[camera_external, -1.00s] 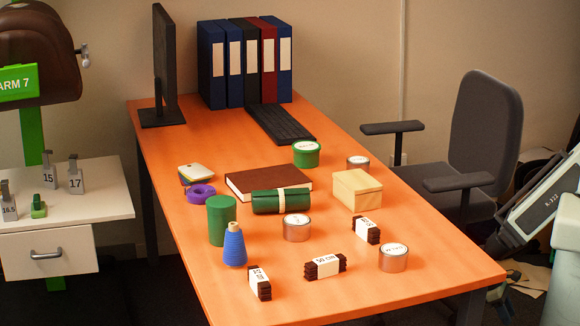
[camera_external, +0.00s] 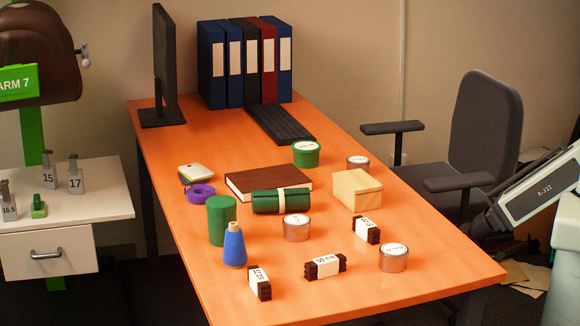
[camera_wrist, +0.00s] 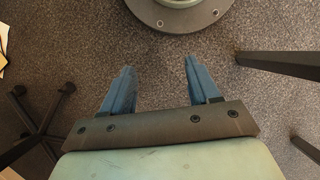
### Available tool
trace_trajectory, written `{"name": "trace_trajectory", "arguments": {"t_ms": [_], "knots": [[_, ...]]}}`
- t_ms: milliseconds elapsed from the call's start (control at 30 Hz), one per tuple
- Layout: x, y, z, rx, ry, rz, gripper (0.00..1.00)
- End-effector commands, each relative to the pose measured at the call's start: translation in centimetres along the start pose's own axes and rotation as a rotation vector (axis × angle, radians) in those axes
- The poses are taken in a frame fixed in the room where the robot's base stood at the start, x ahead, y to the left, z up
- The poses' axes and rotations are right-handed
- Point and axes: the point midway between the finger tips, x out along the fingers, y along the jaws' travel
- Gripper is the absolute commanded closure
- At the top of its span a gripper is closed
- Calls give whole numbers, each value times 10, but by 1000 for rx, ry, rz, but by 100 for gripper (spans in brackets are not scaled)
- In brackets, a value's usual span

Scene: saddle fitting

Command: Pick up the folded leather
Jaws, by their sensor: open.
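Three dark brown folded leather bundles with white paper bands lie on the orange table in the external view. One bundle (camera_external: 260,283) is at the front left, one (camera_external: 325,266) at the front middle, with a band that seems to read 50 cm, and one (camera_external: 366,230) farther right. The other bands are too small to read surely. In the wrist view my gripper (camera_wrist: 160,68) is open and empty, with blue fingers apart over the grey floor. No leather shows there. My gripper is not clearly visible in the external view, where my arm is at the right, off the table.
Around the bundles stand a blue thread cone (camera_external: 234,246), a green cylinder (camera_external: 221,221), silver tins (camera_external: 393,259) (camera_external: 296,229), a green roll (camera_external: 280,201) and a yellow box (camera_external: 357,190). An office chair (camera_external: 484,135) stands by the table's right edge (camera_external: 440,220).

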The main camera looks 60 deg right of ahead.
Motion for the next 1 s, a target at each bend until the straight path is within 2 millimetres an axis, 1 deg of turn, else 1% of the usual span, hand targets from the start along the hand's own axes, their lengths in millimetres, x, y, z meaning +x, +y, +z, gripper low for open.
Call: {"name": "trace_trajectory", "arguments": {"t_ms": [33, 200, 367, 500, 667, 767, 800, 967, 1000], "knots": [[-14, 9, -11, -28, 29, 19, 39], [-57, 39, -38, -135, 110, 93, 39], [-101, 67, -59, -230, 175, 174, 39], [-142, 93, -74, -311, 222, 253, 39], [-191, 122, -85, -395, 264, 350, 39], [-222, 140, -90, -447, 283, 416, 39], [-235, 148, -91, -466, 290, 443, 39], [-287, 176, -92, -540, 305, 553, 39], [-300, 183, -92, -559, 307, 581, 39]]}}
